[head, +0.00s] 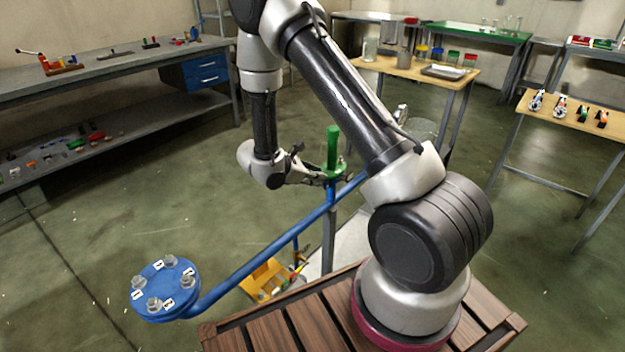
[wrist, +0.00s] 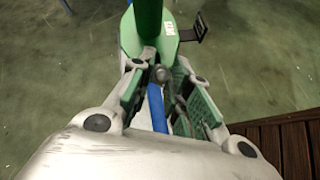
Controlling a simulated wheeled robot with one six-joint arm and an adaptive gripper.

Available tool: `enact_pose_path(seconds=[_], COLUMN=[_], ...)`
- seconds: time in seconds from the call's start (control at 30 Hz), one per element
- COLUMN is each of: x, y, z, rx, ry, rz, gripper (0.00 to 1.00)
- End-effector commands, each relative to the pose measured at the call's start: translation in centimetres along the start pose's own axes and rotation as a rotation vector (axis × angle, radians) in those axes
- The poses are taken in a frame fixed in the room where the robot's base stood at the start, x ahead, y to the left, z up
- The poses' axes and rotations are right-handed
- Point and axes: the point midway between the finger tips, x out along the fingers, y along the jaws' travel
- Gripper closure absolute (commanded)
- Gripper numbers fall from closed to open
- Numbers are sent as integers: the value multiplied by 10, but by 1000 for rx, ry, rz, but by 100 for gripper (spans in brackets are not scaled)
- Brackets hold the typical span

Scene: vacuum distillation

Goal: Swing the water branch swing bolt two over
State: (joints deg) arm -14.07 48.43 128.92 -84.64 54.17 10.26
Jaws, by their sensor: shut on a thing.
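My gripper (head: 318,177) is at the green fitting (head: 333,150) on the blue pipe, in the middle of the head view. In the wrist view my gripper (wrist: 160,72) has its two green-padded fingers closed around a grey swing bolt (wrist: 161,75) with a rounded head, beside the green flange (wrist: 128,32). A small white label (wrist: 170,28) sits on the flange; its number is too small to read. A green upright cylinder (wrist: 148,14) rises from the flange. The bolt's lower part is hidden between the fingers, and my arm covers part of the fitting's surroundings in the head view.
The blue pipe (head: 262,258) slopes down left to a blue flange (head: 150,275) with several numbered bolts. A yellow bin (head: 262,279) stands on the floor below. Workbenches (head: 110,70) line the left and back. Open floor lies left of my gripper.

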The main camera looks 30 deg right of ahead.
Motion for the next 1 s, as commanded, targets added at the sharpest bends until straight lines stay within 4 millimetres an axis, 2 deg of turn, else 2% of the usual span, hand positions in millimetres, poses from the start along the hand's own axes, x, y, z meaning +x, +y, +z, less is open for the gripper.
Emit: enact_pose_path(seconds=[0.27, 0.3, 0.37, 0.73, 0.87, 1.0], x=[0, 0, 0, -5, -25, -58], y=[0, 0, 0, 1, 2, 2], z=[0, 0, 0, 0, 0, 0], rx=[-2, -2, -2, 0, -2, -1], ry=[9, 9, 9, 8, 8, 9], rz=[-3, -3, -3, -1, 3, 4], gripper=[100, 78, 70, 70, 70, 70])
